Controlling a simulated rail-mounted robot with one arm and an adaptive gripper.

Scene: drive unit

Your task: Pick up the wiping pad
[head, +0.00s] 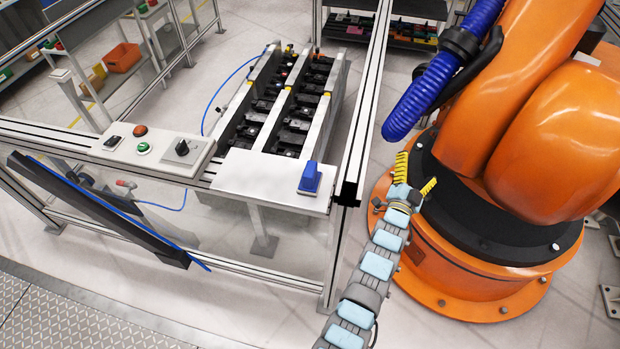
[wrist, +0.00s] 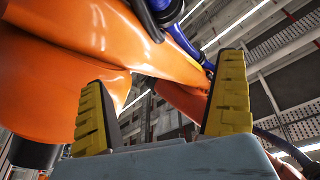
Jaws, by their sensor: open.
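The wiping pad is most likely the blue block (head: 310,178) standing on a white plate (head: 262,184) at the near end of the drive unit frame. My gripper (head: 418,168) is to the right of the blue block, beyond the upright profile, in front of the orange robot. Its two yellow ribbed fingers are spread apart with nothing between them. In the wrist view the same open fingers (wrist: 165,85) point up toward orange robot links, and the pad is not in that view.
A large orange robot (head: 520,130) with a blue hose (head: 440,75) stands close to my gripper. An aluminium profile (head: 362,110) runs between gripper and plate. A button panel (head: 153,149) lies left of the plate. A conveyor with black parts (head: 290,105) extends behind.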

